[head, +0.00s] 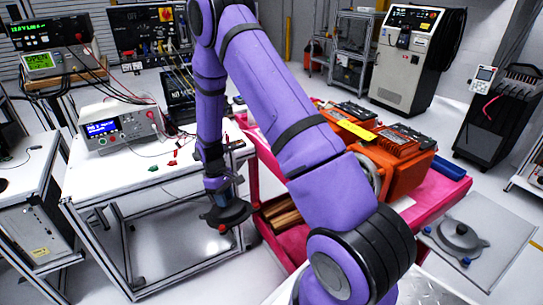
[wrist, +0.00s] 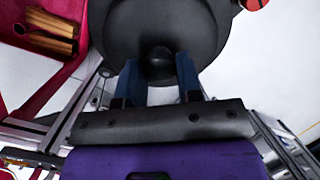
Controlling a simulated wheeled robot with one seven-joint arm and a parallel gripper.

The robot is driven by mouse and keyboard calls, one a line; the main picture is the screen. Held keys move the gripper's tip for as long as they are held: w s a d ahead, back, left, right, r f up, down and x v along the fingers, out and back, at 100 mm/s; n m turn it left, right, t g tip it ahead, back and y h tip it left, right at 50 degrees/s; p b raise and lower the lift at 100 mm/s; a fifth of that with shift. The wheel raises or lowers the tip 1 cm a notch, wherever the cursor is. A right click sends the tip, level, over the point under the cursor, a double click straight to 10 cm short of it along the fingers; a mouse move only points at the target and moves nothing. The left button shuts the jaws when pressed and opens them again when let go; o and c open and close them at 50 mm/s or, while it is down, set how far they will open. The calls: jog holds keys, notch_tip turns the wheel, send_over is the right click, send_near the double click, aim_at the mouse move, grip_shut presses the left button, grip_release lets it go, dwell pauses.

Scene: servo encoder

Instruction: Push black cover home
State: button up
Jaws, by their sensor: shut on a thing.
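The black cover (head: 235,213) is a round dark disc with a small knob and a red spot at its edge. It hangs in the air between the white table and the pink cart. My gripper (head: 221,196) is above it, pointing down. In the wrist view my gripper (wrist: 159,72) has its two blue fingers on either side of the knob, shut on it. The cover (wrist: 155,25) fills the top middle there, with a red piece at its upper right. An orange motor unit (head: 405,170) sits on the pink cart; my arm hides part of it and its round end.
The pink cart (head: 440,200) carries orange units, wooden blocks (head: 283,216) and a blue item (head: 449,168). A grey disc-shaped part (head: 460,236) with blue knobs lies on a plate at right. A white table (head: 95,185) with a bench instrument (head: 118,126) stands at left.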

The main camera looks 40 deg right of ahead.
jog(key=s+d+n+g+h, duration=0.1)
jog(key=d, duration=0.1)
jog(key=s+d+n+g+h, duration=0.1)
jog(key=d+n, duration=0.1)
jog(key=d+f+n+g+h, duration=0.1)
jog(key=d+n, duration=0.1)
jog(key=shift+s+d+g, duration=0.3)
jog(key=shift+s+d, duration=0.1)
jog(key=d+r+n+h, duration=0.2)
jog(key=d+n+h, duration=0.1)
jog(key=d, duration=0.4)
jog(key=d+r+n+t+h, duration=0.1)
jog(key=d+r+n+h, duration=0.2)
jog(key=d+h, duration=0.3)
jog(key=d+r+n+t+h, duration=0.1)
jog(key=d+r+n+h, duration=0.2)
jog(key=d, duration=0.5)
jog(key=shift+d+n+h, duration=0.35)
jog(key=shift+n+h, duration=0.35)
jog(key=shift+h, duration=0.5)
jog(key=shift+r, duration=0.1)
jog(key=shift+d+t, duration=0.4)
jog(key=shift+d, duration=0.15)
jog(key=o, duration=1.1)
jog(key=shift+c, duration=0.4)
